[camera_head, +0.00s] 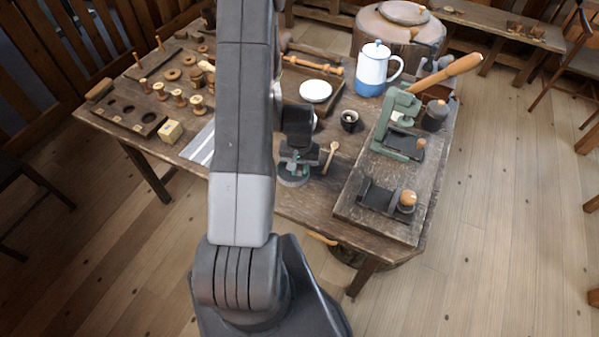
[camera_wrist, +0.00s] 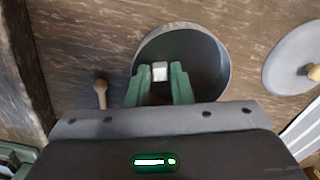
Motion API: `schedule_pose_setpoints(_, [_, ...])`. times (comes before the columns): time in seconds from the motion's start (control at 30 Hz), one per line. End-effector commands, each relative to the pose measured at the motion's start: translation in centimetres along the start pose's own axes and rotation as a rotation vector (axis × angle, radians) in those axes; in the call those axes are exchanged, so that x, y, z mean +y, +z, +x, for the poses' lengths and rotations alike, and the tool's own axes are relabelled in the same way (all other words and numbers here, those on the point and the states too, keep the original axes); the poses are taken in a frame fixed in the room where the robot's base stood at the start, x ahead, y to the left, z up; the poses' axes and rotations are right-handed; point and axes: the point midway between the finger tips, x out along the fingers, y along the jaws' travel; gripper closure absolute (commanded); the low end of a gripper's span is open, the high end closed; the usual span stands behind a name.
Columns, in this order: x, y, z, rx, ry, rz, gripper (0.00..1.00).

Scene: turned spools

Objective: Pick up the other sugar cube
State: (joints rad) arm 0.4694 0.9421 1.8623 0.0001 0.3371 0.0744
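A small white sugar cube (camera_wrist: 160,71) shows between my gripper's fingertips in the wrist view, over a round dark-walled bowl (camera_wrist: 222,62). My gripper (camera_wrist: 161,72) has two green fingers, one on each side of the cube and very close to it. I cannot tell whether they touch the cube or leave a narrow gap. In the head view my gripper (camera_head: 296,160) points down over the grey-green bowl (camera_head: 293,181), and the cube is hidden. A dark cup (camera_head: 349,120) with something pale inside stands behind and to the right.
A wooden spoon (camera_head: 331,156) lies right of the bowl. A knobbed grey lid (camera_wrist: 290,58) lies on the other side. A board (camera_head: 345,205) with a green press (camera_head: 398,125) fills the table's right end. A blue-white pot (camera_head: 373,70) and white dish (camera_head: 315,91) stand behind.

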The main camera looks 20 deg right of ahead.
Motion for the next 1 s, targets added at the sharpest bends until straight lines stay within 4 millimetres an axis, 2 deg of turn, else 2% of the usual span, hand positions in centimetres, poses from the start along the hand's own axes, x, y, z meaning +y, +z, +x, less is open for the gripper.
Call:
schedule_pose_setpoints(0.13, [0.0, 0.0, 0.0, 0.000, 0.000, 0.000, 0.80])
schedule_pose_setpoints(0.23, [0.0, 0.0, 0.0, 0.000, 0.000, 0.000, 1.00])
schedule_pose_setpoints(0.73, [0.0, 0.0, -0.3, 0.001, 0.000, 0.000, 1.00])
schedule_pose_setpoints(1.0, [0.0, -0.1, -2.2, 0.002, 0.000, 0.000, 1.00])
